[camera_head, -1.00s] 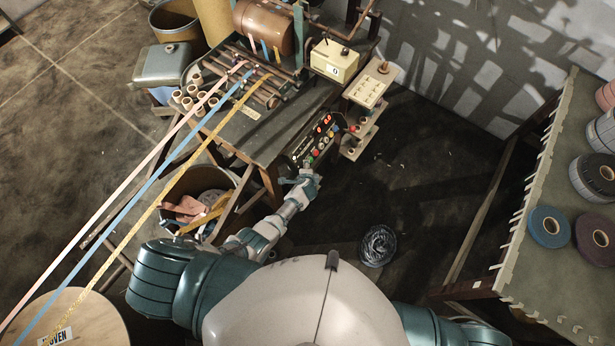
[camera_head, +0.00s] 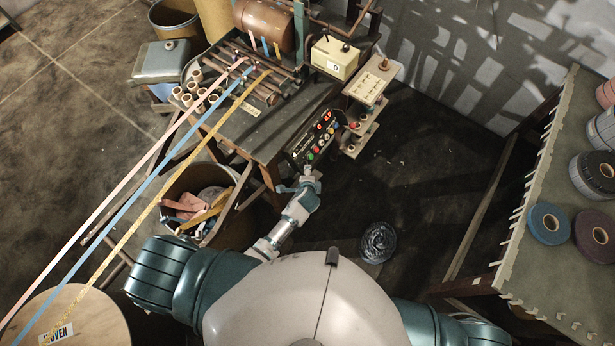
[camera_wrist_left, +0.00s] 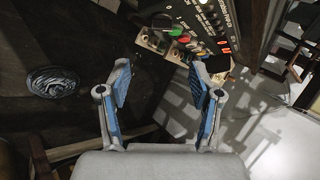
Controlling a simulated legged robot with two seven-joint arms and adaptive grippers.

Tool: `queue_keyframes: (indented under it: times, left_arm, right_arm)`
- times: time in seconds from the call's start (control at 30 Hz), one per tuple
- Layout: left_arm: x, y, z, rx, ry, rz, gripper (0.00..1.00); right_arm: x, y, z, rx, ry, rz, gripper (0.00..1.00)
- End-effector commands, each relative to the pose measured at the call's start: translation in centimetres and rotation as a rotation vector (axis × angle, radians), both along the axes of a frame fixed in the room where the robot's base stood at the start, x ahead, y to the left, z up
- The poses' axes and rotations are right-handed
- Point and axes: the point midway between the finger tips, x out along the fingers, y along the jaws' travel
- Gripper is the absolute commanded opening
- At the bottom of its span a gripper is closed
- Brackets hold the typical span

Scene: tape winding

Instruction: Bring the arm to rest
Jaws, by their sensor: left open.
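My left arm (camera_head: 283,232) reaches up from my body in the head view. Its gripper (camera_head: 306,178) is just below the front of the control panel (camera_head: 316,140), which has coloured buttons and lit red digits. In the left wrist view the two blue-padded fingers of the left gripper (camera_wrist_left: 160,92) stand wide apart with nothing between them. The control panel (camera_wrist_left: 200,22) lies beyond the fingertips there, with green and red buttons. Whether a fingertip touches the panel is hard to tell. My right gripper is not in view.
The winding bench (camera_head: 262,140) carries a copper drum (camera_head: 263,27) and rollers. Three ribbons run to a wooden disc (camera_head: 85,325). A scrap bin (camera_head: 238,220) stands left of the arm. A dark coil (camera_head: 378,243) lies on the floor. A tape table (camera_head: 520,270) stands right.

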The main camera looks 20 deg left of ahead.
Motion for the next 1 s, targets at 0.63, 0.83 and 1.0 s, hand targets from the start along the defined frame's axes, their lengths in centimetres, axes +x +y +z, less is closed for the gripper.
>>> queue_keyframes:
  times: [0.63, 0.83, 1.0]
  left_arm:
    - [-6.9, 1.2, -11.3, -0.169, 0.150, 0.106, 0.65]
    - [-19.0, 3.7, -23.1, -0.387, 0.326, 0.354, 0.65]
    - [-30.6, 6.7, -29.9, -0.531, 0.435, 0.640, 0.65]
  right_arm:
    - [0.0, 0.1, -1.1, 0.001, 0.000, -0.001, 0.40]
    - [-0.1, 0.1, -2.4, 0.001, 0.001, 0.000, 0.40]
    - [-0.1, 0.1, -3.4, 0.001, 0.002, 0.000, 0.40]
